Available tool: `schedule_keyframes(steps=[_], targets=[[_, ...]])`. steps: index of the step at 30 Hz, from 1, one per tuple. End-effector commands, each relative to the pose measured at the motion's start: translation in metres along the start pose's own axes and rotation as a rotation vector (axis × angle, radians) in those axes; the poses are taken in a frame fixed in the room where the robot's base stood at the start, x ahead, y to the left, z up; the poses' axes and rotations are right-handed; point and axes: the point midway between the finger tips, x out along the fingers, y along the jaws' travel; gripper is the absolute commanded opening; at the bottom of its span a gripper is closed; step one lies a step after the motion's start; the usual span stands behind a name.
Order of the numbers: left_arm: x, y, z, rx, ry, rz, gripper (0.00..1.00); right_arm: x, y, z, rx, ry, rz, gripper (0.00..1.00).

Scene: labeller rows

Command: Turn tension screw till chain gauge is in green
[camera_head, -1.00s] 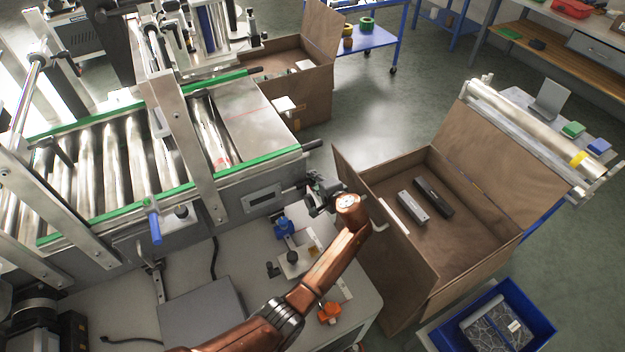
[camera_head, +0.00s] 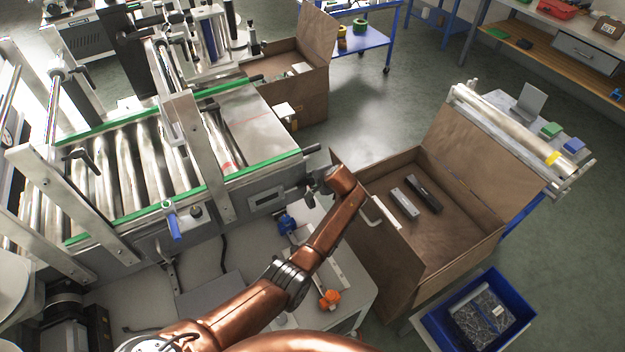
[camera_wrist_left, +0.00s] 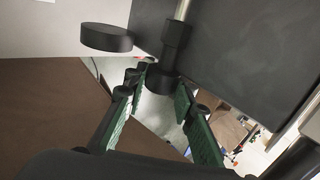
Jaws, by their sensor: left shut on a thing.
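My left gripper (camera_head: 305,190) is at the right end of the conveyor's side, by the corner of its frame. In the left wrist view the green-padded fingers (camera_wrist_left: 162,88) are shut on the tension screw (camera_wrist_left: 176,38), a dark stepped head on a bright metal shaft beside a dark plate. In the head view the screw is hidden by the gripper. A small rectangular window (camera_head: 267,200) on the conveyor's side, left of the gripper, may be the chain gauge; its reading is too small to tell. My right gripper is not in view.
An open brown box (camera_head: 455,235) stands right of my left arm, its near wall close to the wrist. A blue part (camera_head: 286,224) and an orange part (camera_head: 329,299) lie on the bench under the arm. A round black knob (camera_wrist_left: 106,38) is beside the fingers.

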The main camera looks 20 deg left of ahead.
Motion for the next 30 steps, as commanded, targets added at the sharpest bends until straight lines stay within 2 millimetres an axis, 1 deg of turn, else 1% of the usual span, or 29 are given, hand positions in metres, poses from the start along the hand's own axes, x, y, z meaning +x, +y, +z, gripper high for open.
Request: schedule_keyframes(steps=[1,4,17,18,25,30], targets=[[-0.0021,-0.0011,-0.0007,0.000,0.001,0.011,0.00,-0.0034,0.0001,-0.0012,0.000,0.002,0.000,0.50],[-0.0008,0.0002,-0.0004,0.000,0.000,0.026,0.00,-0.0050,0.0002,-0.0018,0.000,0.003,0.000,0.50],[0.0006,0.0015,-0.0001,0.000,0.000,0.035,0.00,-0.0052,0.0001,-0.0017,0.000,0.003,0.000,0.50],[0.0006,0.0015,-0.0001,0.000,0.000,0.035,0.26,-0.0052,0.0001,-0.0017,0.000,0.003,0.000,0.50],[0.0005,0.0007,0.0000,0.000,0.000,0.033,0.42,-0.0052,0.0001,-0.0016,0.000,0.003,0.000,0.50],[0.0004,0.0002,0.0001,0.000,0.000,0.032,0.43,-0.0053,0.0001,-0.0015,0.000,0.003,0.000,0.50]])
